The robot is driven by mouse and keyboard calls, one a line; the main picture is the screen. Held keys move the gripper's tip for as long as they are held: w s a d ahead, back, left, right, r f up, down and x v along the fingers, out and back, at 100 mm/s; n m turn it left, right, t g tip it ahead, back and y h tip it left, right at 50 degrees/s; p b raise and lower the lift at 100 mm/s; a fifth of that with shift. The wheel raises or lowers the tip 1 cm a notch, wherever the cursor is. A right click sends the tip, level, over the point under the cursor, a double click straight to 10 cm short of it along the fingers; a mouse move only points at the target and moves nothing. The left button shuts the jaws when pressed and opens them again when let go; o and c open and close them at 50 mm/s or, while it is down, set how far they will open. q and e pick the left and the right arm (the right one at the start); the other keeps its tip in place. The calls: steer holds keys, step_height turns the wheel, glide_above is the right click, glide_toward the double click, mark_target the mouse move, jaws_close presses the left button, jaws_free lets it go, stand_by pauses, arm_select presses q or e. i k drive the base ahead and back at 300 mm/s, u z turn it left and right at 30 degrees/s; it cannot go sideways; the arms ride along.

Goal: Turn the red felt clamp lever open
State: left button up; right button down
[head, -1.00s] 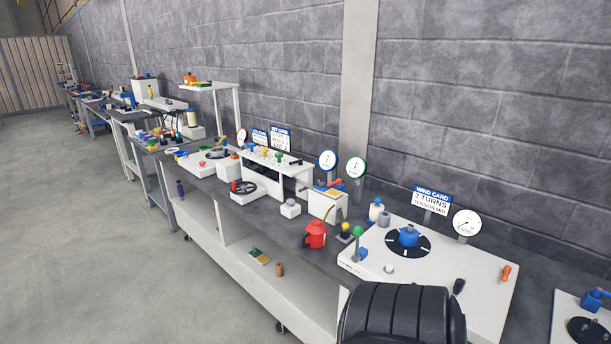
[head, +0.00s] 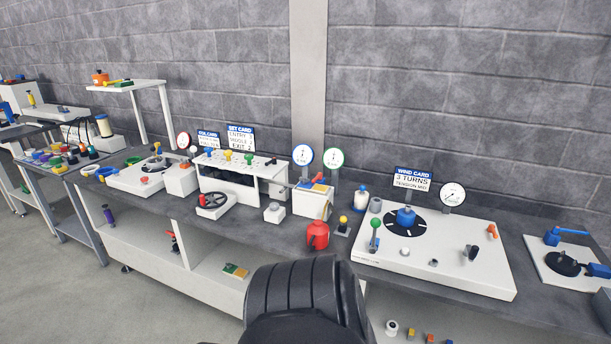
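A white box (head: 313,203) stands near the middle of the bench, below two round dials. An orange-red lever (head: 492,231) stands at the right end of a white wind plate (head: 460,270). Neither my left nor my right gripper is in view.
A red can (head: 317,235) stands in front of the white box. A green-knobbed lever (head: 374,234) and a blue knob (head: 406,216) are on the wind plate. A grey block wall (head: 450,100) closes the back.

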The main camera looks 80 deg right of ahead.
mark_target(319, 177)
steer(key=z, duration=1.7)
